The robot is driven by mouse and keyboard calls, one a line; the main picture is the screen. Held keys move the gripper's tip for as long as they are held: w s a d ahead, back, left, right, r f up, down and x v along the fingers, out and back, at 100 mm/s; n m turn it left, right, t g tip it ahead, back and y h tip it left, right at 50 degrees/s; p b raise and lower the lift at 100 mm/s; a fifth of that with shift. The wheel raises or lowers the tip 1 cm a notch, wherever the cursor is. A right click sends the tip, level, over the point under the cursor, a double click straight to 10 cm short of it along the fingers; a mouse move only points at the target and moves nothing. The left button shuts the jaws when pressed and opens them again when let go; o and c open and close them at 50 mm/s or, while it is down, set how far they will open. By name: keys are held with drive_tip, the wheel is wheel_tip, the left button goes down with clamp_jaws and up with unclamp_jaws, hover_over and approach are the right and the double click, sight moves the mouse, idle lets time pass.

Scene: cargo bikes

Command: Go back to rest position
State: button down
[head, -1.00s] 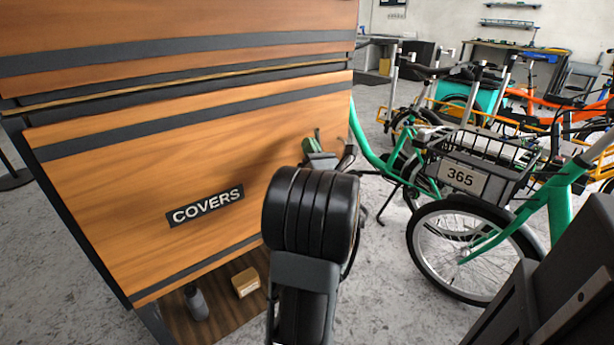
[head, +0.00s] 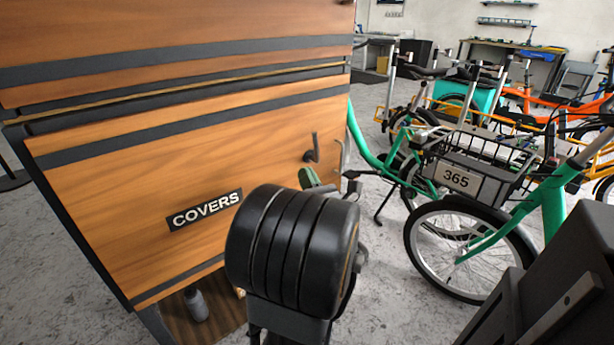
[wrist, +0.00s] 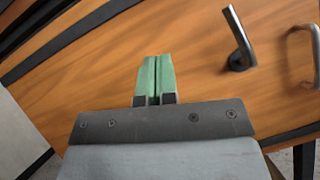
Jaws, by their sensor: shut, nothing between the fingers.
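My gripper (wrist: 155,78) shows in the wrist view with its two green fingers together and nothing between them. It points at the wooden front of the covers cabinet (wrist: 90,85), with a dark lever handle (wrist: 238,40) to its right. In the head view my gripper (head: 309,178) is partly hidden behind my black arm joint. It is in front of the cabinet panel (head: 130,165) marked "COVERS", below and left of the lever handle (head: 313,150). I cannot tell the exact gap to the panel.
A green bike with a front basket (head: 470,175) and a plate reading 365 stands to the right. More bikes, some orange (head: 540,100), stand behind it. A grey bottle (head: 196,304) stands on the cabinet's low shelf. A metal pull handle (wrist: 304,52) is at the panel's right.

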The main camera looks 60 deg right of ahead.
idle(0.4)
drive_tip(key=w+a+r+n+g+y+p, duration=0.1)
drive_tip(key=w+a+r+n+y+p, duration=0.2)
drive_tip(key=w+a+n+y+p, duration=0.4)
drive_tip(key=w+a+r+n+g+y+p, duration=0.1)
drive_tip(key=w+a+r+n+y+p, duration=0.2)
drive_tip(key=w+a+n+y, duration=0.5)
drive_tip(key=s+a+r+n+g+y+p, duration=0.2)
drive_tip(key=a+n+g+y+p, duration=0.55)
drive_tip(key=a, duration=0.65)
drive_tip(key=s+a+r+n+g+h+p, duration=0.2)
drive_tip(key=s+a+n+g+h+p, duration=0.3)
drive_tip(key=n+g, duration=0.6)
wheel_tip(320, 180, up, 8)
drive_tip(key=n+t+h+p, duration=0.3)
drive_tip(key=n+h+p, duration=0.2)
drive_tip(key=n, duration=0.7)
drive_tip(key=s+p, duration=0.1)
drive_tip(key=p, duration=0.1)
drive_tip(key=shift+f+p, duration=0.2)
drive_tip(key=shift+p, duration=0.15)
